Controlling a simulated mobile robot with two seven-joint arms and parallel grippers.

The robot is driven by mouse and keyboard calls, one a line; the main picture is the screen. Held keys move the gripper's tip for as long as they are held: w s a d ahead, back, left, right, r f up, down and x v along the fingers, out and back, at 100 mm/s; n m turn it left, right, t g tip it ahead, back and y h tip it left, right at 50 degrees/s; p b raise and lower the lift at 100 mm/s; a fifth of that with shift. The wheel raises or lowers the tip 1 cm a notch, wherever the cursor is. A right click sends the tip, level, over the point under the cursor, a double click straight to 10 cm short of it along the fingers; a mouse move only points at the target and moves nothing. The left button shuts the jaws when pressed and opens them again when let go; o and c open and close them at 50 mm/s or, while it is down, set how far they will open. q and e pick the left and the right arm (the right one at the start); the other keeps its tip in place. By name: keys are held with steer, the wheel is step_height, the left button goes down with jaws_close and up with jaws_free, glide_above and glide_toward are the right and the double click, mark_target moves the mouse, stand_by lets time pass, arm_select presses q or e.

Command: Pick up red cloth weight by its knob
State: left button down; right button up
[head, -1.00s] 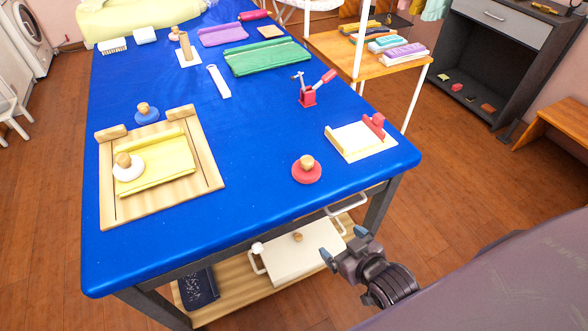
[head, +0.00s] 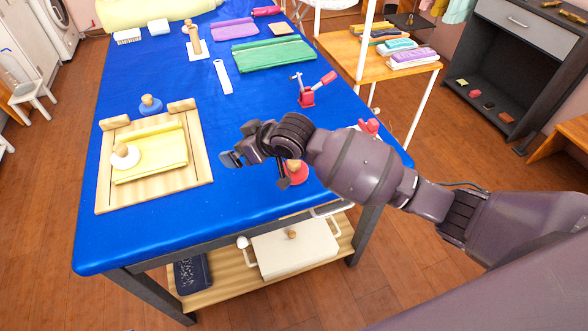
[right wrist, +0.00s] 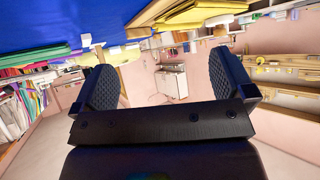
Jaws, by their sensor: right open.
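The red cloth weight (head: 297,173) sits on the blue table near its front right, mostly hidden behind my right arm; its wooden knob is largely covered. The red weight is not in the right wrist view. My left gripper is not in view.
A wooden board (head: 200,190) with folded yellow cloth and a white weight (head: 125,157) lies left of my gripper. A blue weight (head: 150,104) stands behind it. A red clamp-like tool (head: 307,97) stands behind my arm. The blue table (head: 150,240) is bare at front left.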

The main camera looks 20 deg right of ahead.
steer(key=d+f+m+g+h, duration=0.2)
steer(key=d+g+h, duration=0.2)
steer(key=g, duration=0.2)
steer(key=m+g+h, duration=0.3)
steer(key=g, duration=0.1)
glide_toward(294, 167)
steer(key=w+f, duration=0.1)
steer(key=w, duration=0.1)
steer(key=f, duration=0.5)
steer(key=shift+s+f, duration=0.4)
steer(key=f, duration=0.2)
steer(key=s+f, duration=0.1)
steer(key=f, duration=0.1)
steer(key=shift+s+d+f+b, duration=0.1)
steer(key=shift+d+b, duration=0.2)
steer(key=shift+f, duration=0.5)
steer(key=shift+r, duration=0.1)
steer(key=c, duration=1.2)
